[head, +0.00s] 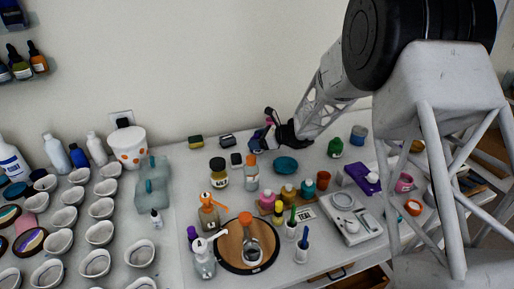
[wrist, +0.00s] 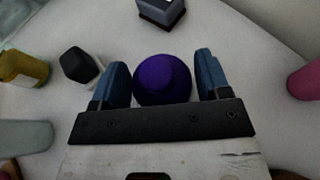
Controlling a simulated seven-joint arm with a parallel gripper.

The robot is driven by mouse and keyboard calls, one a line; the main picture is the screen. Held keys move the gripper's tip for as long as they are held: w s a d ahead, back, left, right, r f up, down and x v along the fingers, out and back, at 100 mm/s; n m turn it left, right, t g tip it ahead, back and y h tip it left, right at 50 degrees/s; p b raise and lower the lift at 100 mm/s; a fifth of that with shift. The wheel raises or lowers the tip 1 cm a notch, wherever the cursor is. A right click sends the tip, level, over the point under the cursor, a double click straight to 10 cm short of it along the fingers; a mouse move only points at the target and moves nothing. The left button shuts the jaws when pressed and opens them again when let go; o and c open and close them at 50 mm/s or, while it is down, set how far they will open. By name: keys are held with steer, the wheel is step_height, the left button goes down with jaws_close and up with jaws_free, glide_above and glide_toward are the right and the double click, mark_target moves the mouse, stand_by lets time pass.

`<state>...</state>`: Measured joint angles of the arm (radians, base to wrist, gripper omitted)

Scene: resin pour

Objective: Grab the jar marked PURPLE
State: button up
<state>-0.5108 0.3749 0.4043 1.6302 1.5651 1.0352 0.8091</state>
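In the wrist view a round purple-topped jar (wrist: 162,78) stands between the two blue fingers of my gripper (wrist: 163,82). I see it from above, and no label shows. A narrow gap seems to separate each finger from it, so the fingers look open around it rather than pressed on it. In the head view my gripper (head: 264,138) is low at the back of the table, near the wall. The jar is mostly hidden there by the gripper.
In the wrist view a dark-capped bottle (wrist: 80,65) and a yellow jar (wrist: 22,69) stand left, a dark block (wrist: 162,12) beyond, and a pink object (wrist: 303,82) right. In the head view a teal dish (head: 286,165) and several bottles stand in front of the gripper.

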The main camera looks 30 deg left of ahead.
steer(key=c, duration=0.6)
steer(key=shift+r, duration=0.1)
steer(key=shift+c, duration=0.2)
steer(key=shift+r, duration=4.95)
